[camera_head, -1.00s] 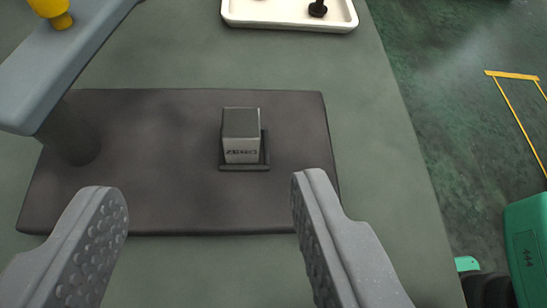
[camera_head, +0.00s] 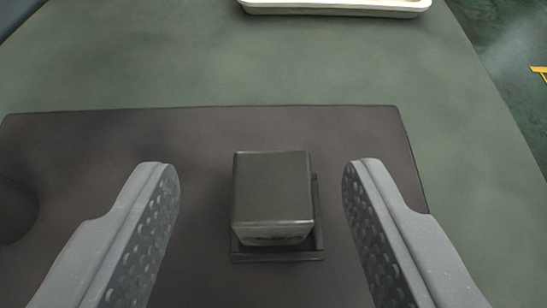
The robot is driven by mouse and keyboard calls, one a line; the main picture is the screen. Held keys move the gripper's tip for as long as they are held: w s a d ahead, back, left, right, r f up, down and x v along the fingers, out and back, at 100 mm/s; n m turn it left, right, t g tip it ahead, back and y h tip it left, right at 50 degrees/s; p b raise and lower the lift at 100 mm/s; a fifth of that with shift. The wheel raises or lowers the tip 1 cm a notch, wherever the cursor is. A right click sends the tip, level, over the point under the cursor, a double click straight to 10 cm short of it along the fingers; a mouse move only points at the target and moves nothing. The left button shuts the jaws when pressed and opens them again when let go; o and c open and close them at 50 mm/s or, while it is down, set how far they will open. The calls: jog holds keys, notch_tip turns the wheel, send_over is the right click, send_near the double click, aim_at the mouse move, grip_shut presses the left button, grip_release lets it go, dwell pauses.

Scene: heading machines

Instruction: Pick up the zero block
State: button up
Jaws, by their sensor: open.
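The zero block (camera_head: 272,190) is a grey cube with a darker top. It sits upright in a small dark tray (camera_head: 278,256) on the dark mat (camera_head: 200,127). The lettering on its near face is mostly out of sight from this steep angle. My gripper (camera_head: 262,172) is open, with one grey finger to the left of the block and the other to the right. There is a visible gap on both sides, wider on the left. Neither finger appears to touch the block.
The mat lies on a green table (camera_head: 170,70). A white tray (camera_head: 340,8) stands at the far edge of view. A dark round post (camera_head: 14,210) rises at the left edge of the mat. The table's right edge drops to a green floor (camera_head: 520,40).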

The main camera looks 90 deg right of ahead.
aim_at(271, 185)
jog(key=x, duration=0.3)
jog(key=shift+s+d+f, duration=0.2)
jog(key=shift+s+f, duration=0.05)
jog(key=shift+f, duration=0.1)
jog(key=shift+w+d+f, duration=0.1)
jog(key=shift+d+f, duration=0.1)
jog(key=shift+d, duration=0.25)
jog(key=shift+c, duration=0.3)
jog(key=c, duration=1)
grip_shut()
jog(key=shift+r, duration=0.2)
